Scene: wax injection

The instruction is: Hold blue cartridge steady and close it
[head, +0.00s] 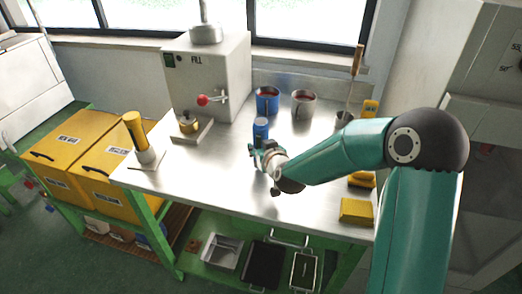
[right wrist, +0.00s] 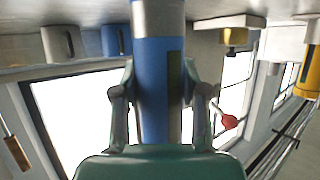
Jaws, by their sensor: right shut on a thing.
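The blue cartridge (head: 261,128) stands upright at the middle of the steel table in the head view. My right gripper (head: 260,152) comes in from the right and is shut around it. In the right wrist view, which appears upside down, the blue cartridge (right wrist: 153,80) is between the two fingers, with a grey band toward the table side and a dark strip along its body. The fingers hide part of its lower body in the head view. I cannot tell whether its end is closed. My left gripper is not in view.
The FILL machine (head: 212,80) with a red-knobbed lever stands behind left. Yellow blocks (head: 357,211) lie at right. The front middle is clear.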

